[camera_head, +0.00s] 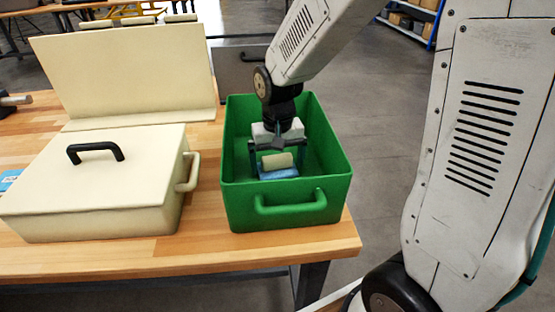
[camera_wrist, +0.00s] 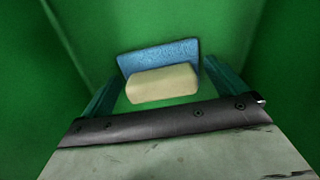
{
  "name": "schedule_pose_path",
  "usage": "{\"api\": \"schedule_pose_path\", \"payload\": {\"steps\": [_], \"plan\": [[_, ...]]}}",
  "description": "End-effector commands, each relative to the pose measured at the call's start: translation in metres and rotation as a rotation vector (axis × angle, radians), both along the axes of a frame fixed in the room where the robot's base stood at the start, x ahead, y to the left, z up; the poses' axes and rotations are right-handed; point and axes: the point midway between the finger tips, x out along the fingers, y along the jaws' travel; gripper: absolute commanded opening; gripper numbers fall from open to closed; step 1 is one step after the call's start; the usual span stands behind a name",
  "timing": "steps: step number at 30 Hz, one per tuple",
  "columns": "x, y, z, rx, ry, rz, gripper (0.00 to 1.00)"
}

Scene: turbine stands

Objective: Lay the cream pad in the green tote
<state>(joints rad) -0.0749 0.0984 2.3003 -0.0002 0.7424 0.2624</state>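The cream pad (camera_wrist: 162,83) is a small rounded block inside the green tote (camera_head: 291,215). In the head view the cream pad (camera_head: 277,161) lies on or against a blue textured block (camera_head: 279,173). My gripper (camera_head: 277,158) reaches down into the tote, with one finger on each side of the pad. A narrow gap shows between the pad and each finger in the head view, so the gripper looks open around it. In the wrist view my gripper (camera_wrist: 163,75) has its teal fingers on either side of the pad. The pad's underside is hidden.
A closed cream case (camera_head: 95,190) with a black handle stands left of the tote on the wooden table (camera_head: 180,262). A cream upright panel (camera_head: 130,70) stands behind it. The tote walls rise around my gripper. Shelving shows at the back right.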

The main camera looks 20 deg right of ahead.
Motion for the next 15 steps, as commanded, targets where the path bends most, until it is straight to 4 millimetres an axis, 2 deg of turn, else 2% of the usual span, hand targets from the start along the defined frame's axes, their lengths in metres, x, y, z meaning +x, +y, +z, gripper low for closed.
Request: {"api": "schedule_pose_path", "payload": {"steps": [9,15], "plan": [[0.000,0.000,0.001,0.000,0.000,0.000,1.00],[0.000,0.000,0.015,0.000,-0.003,0.000,1.00]]}}
